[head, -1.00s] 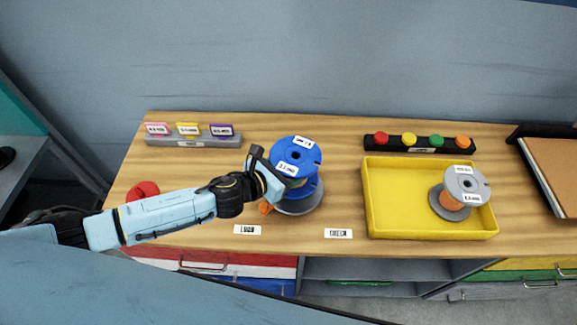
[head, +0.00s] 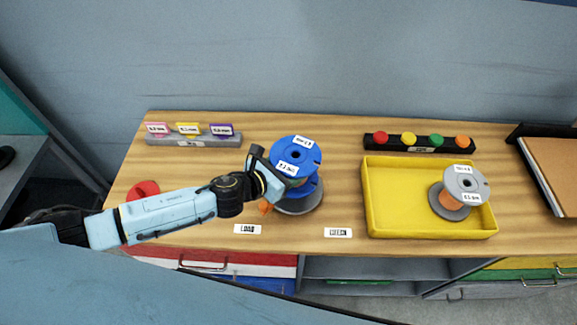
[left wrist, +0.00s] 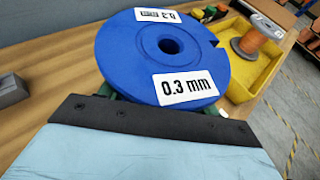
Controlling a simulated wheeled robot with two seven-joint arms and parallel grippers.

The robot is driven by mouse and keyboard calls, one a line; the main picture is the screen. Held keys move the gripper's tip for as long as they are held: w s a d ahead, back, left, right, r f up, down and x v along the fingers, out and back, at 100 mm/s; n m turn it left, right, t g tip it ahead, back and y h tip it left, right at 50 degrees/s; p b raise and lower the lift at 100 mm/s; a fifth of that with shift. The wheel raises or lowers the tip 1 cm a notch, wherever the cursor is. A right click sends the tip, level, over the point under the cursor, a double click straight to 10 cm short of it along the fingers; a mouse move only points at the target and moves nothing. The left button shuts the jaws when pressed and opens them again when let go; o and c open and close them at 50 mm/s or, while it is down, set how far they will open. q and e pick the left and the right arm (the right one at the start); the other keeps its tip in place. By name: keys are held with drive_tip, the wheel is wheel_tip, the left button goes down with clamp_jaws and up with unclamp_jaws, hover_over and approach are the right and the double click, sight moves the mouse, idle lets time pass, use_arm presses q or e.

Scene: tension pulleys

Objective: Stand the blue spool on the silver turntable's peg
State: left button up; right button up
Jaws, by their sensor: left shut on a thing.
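The blue spool (head: 298,153) is upright, with white labels on its top flange. In the left wrist view the blue spool (left wrist: 165,55) shows its centre hole and a "0.3 mm" label. My left gripper (head: 276,178) reaches in from the left and is shut on the spool's middle. The silver turntable (head: 300,206) is directly below the spool, and only its near rim shows. The peg is hidden by the spool. I cannot tell whether the spool's lower flange touches the turntable. My right gripper is not in view.
A yellow tray (head: 371,221) to the right holds a grey spool (head: 463,181) with orange wire. A rack of coloured tags (head: 190,140) and a bar of coloured knobs (head: 420,143) stand at the back. A red object (head: 143,190) lies behind my left arm.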

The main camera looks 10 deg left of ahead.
use_arm(q)
drive_tip(key=shift+f, duration=0.1)
drive_tip(key=shift+f+b, duration=1.1)
drive_tip(key=shift+f, duration=0.2)
idle(0.5)
drive_tip(key=shift+f+b, duration=0.55)
drive_tip(key=shift+f, duration=0.3)
drive_tip(key=shift+r, duration=0.1)
drive_tip(key=o, duration=1.5)
drive_tip(key=shift+f, duration=0.25)
